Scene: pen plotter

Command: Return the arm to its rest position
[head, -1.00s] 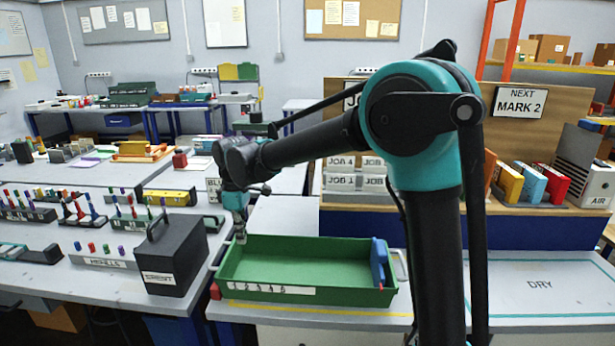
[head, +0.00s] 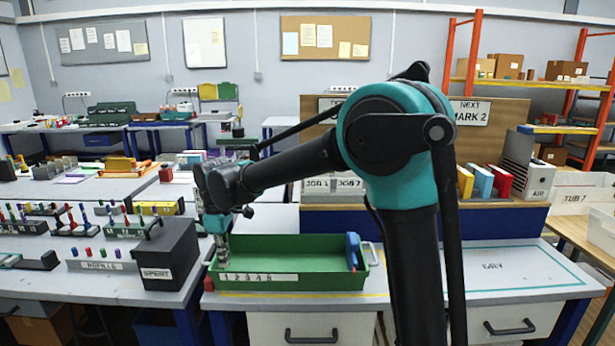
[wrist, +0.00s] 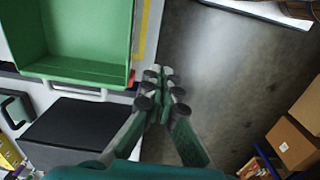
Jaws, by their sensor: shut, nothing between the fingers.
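My gripper (head: 222,262) hangs pointing down, in front of the left end of the green tray (head: 292,281) in the head view. In the wrist view my gripper (wrist: 163,82) has its fingers together with nothing between them. Bare floor shows below and beyond the fingertips there, just off the bench edge. The green tray also shows at upper left in the wrist view (wrist: 75,72), apart from the fingers. My arm is bent at the elbow, its forearm reaching left and its upper part standing upright right of centre.
A black box marked SPENT (head: 168,254) stands left of the tray. A blue object (head: 352,250) sits at the tray's right end. The DRY area (head: 505,270) on the right bench is clear. Cardboard boxes (wrist: 298,140) show at right in the wrist view.

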